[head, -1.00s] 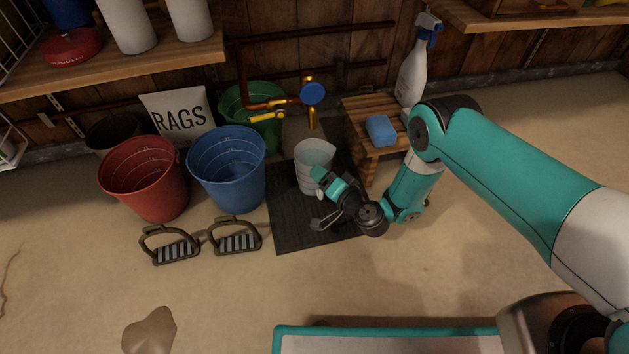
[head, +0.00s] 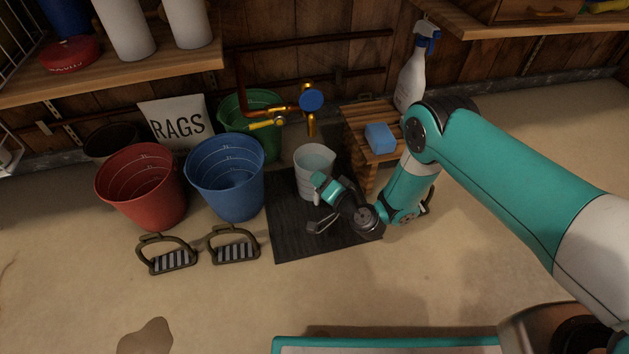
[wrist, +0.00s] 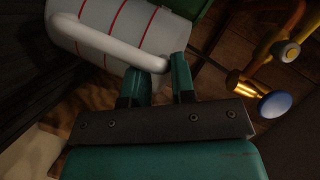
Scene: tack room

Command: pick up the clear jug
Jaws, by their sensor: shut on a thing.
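The clear jug (head: 311,165) stands upright at the back of the dark mat, looking pale and see-through. In the wrist view the jug (wrist: 125,22) shows red level lines and a thick whitish handle (wrist: 110,48). My gripper (head: 318,187) reaches the jug's near side from the right. In the wrist view my gripper (wrist: 158,73) has its two green fingers closed on the end of the handle. The jug's base is close to the mat; I cannot tell whether it is lifted.
A brass tap with a blue knob (head: 311,98) is just behind the jug. A slatted bench (head: 360,140) with a blue sponge (head: 380,137) stands to the right, a blue bucket (head: 228,180) to the left. Stirrups (head: 233,247) lie in front; the mat's front (head: 300,240) is clear.

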